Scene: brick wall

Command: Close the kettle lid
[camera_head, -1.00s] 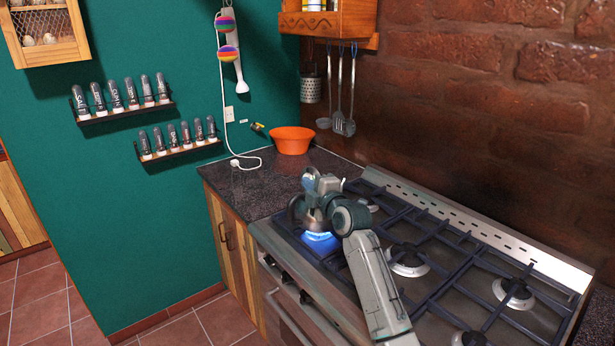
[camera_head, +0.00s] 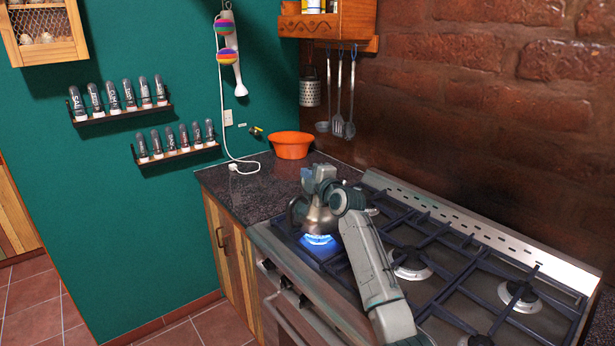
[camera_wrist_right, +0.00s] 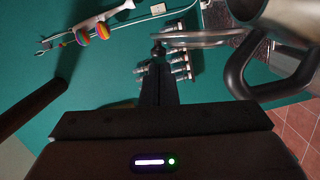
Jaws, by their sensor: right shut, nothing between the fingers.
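In the right wrist view, my shut, empty fingers (camera_wrist_right: 158,84) point at a thin metal rim, which looks like the kettle lid (camera_wrist_right: 195,38) seen nearly edge-on. A small dark round knob shows by the fingertips; whether they touch it I cannot tell. A dark curved handle (camera_wrist_right: 238,75) and part of the kettle body (camera_wrist_right: 288,20) are at the right. My left gripper is out of view.
The stove (camera_head: 455,285) has several burners with raised grates. An orange bowl (camera_head: 291,146) sits on the dark counter (camera_head: 245,190) behind the kettle. Utensils (camera_head: 339,125) hang on the brick wall. Spice racks (camera_head: 125,115) are on the green wall.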

